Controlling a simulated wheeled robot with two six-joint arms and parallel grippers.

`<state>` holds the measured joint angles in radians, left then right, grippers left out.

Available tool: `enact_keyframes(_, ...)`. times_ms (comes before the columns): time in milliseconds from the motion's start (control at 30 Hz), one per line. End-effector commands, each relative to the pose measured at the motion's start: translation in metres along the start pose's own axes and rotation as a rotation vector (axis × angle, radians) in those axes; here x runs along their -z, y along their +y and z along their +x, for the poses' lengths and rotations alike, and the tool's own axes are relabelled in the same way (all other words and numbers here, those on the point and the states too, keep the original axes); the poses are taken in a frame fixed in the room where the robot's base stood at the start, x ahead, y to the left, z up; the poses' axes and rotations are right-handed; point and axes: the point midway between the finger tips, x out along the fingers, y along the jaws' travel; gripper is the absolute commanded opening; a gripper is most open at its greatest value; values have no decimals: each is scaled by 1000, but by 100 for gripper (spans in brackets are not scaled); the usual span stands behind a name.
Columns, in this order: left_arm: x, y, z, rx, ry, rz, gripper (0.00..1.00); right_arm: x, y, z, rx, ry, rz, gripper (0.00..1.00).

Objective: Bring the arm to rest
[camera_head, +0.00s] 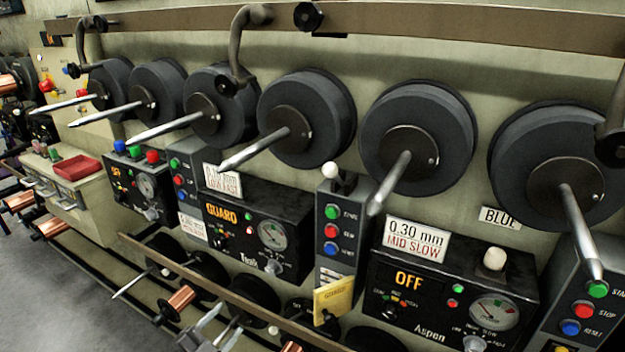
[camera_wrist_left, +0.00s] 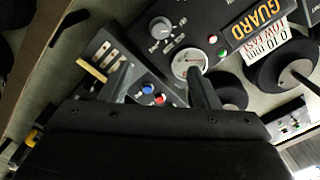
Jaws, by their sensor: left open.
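My left gripper (camera_head: 213,332) shows only in part at the bottom edge of the head view, low in front of the machine wall. In the left wrist view my left gripper (camera_wrist_left: 157,78) has its two dark fingers spread apart, with nothing held between them. Beyond the fingers are the control box marked GUARD (camera_wrist_left: 258,25), its round gauge (camera_wrist_left: 188,63) and a smaller panel with red and blue buttons (camera_wrist_left: 153,95). Whether a finger touches the box I cannot tell. My right gripper is not in view.
Several dark spools with pointed spindles (camera_head: 307,118) line the wall. Below them are the GUARD box (camera_head: 250,228) and the OFF box marked Aspen (camera_head: 455,295). A long rail (camera_head: 215,287) and a yellow tag (camera_head: 333,299) are low down. Open floor (camera_head: 45,300) lies at left.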

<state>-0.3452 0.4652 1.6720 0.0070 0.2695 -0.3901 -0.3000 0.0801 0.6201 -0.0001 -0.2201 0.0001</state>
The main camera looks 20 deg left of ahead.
Motion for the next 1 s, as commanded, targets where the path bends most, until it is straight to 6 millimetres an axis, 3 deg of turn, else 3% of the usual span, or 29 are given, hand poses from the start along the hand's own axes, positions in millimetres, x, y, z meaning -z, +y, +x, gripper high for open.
enact_keyframes(167,-8,6,-1,-7,-25,-13,56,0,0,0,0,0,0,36)
enact_keyframes(267,-38,26,-9,-33,-114,-59,56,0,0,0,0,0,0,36)
enact_keyframes(367,-85,64,-27,-79,-268,-140,56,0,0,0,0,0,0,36)
enact_keyframes(500,-150,136,-75,-158,-529,-281,56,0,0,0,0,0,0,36)
enact_keyframes(600,-184,189,-119,-214,-714,-378,56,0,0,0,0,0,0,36)
enact_keyframes(700,-206,244,-170,-271,-895,-470,56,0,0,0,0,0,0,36)
enact_keyframes(900,-213,336,-274,-378,-1222,-618,56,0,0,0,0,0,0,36)
enact_keyframes(1000,-206,365,-313,-416,-1336,-662,56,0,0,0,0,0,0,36)
